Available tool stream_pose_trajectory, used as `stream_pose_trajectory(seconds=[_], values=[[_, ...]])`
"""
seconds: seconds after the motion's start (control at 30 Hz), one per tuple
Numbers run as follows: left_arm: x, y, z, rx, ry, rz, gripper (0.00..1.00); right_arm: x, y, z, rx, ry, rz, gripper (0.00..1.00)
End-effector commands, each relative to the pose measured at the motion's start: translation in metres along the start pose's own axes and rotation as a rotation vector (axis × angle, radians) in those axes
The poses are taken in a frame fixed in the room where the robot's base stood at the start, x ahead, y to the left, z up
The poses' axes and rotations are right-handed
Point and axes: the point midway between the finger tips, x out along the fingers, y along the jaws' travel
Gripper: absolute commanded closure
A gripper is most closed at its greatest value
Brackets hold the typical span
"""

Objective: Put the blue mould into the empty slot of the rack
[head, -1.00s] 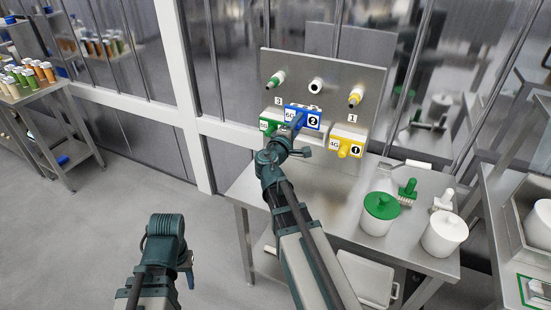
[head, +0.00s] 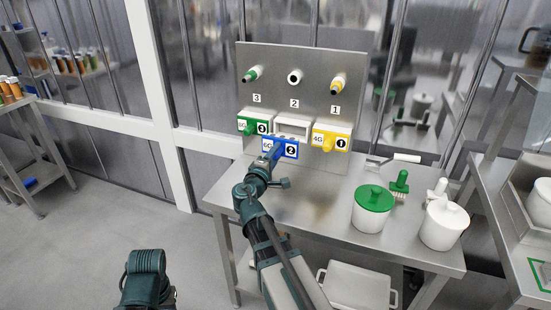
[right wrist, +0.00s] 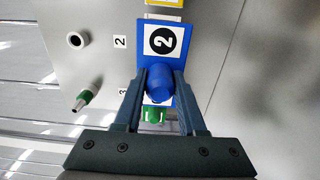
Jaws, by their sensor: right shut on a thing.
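The blue mould (head: 291,151), marked 2, is held in front of the rack, slightly below the empty middle slot (head: 293,126) under the number 2. The slot's white frame shows above the mould; its lower part is hidden. My right gripper (head: 268,157) is shut on the mould's round blue knob. In the right wrist view the fingers (right wrist: 158,88) stand either side of the knob, and the mould's face (right wrist: 162,42) shows beyond. Whether the mould touches the rack cannot be told.
A green mould (head: 248,125) fills slot 3 on the left and a yellow mould (head: 331,139) slot 1 on the right. Nozzles (head: 295,76) stick out of the steel panel above. A green-lidded tub (head: 373,208), a white tub (head: 443,223) and brushes stand right on the table (head: 320,185).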

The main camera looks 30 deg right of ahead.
Motion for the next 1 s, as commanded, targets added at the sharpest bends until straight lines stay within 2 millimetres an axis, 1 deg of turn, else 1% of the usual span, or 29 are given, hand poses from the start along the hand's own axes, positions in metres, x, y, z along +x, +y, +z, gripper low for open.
stream_pose_trajectory(seconds=[0.3,0.47,0.9,1.0], values=[[0.0,0.0,0.0,0.0,0.0,0.0,0.5,-0.003,0.001,0.001,-0.001,0.0,0.001,1.0],[0.0,0.0,0.0,0.0,0.0,0.0,0.5,0.007,0.001,0.0,-0.001,0.0,0.001,1.0],[0.0,0.0,0.0,0.0,0.0,0.0,0.5,0.045,0.0,0.0,-0.001,-0.001,0.001,1.0],[0.0,0.0,0.0,0.0,0.0,0.0,0.5,0.051,0.0,0.0,-0.001,-0.001,0.001,1.0]])
